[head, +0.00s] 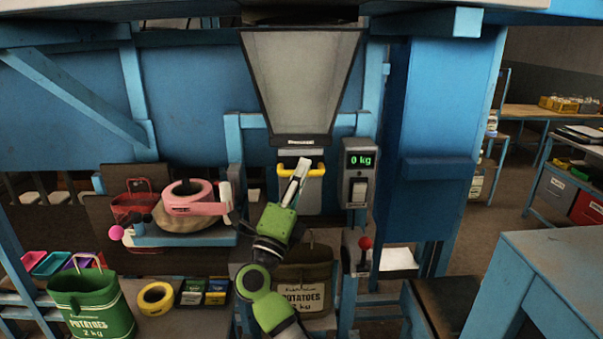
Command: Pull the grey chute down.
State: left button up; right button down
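The grey tapered chute (302,75) hangs at the top middle, wide above and narrow below, with a dark rim at its lower end. Just below it is a grey panel (312,193) with a yellow bar handle (316,172). My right gripper (299,168) reaches up from below, and its pale fingers overlap the left part of the yellow handle. I cannot tell whether the fingers touch or grip the handle, or whether they are open. My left gripper is not in view.
A scale box (361,160) reading 0 kg and a red-knobbed lever (365,243) stand right of my arm. A green potato sack (92,305) stands lower left; a brown sack (304,290) stands behind my arm.

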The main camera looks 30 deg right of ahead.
jog(key=shift+f, duration=0.15)
jog(key=b, duration=1.3)
send_near(309, 213)
jog(key=x, duration=0.4)
jog(key=shift+f, duration=0.25)
jog(key=c, duration=2.4)
grip_release()
jog(key=shift+o, duration=0.2)
jog(key=shift+r, duration=0.2)
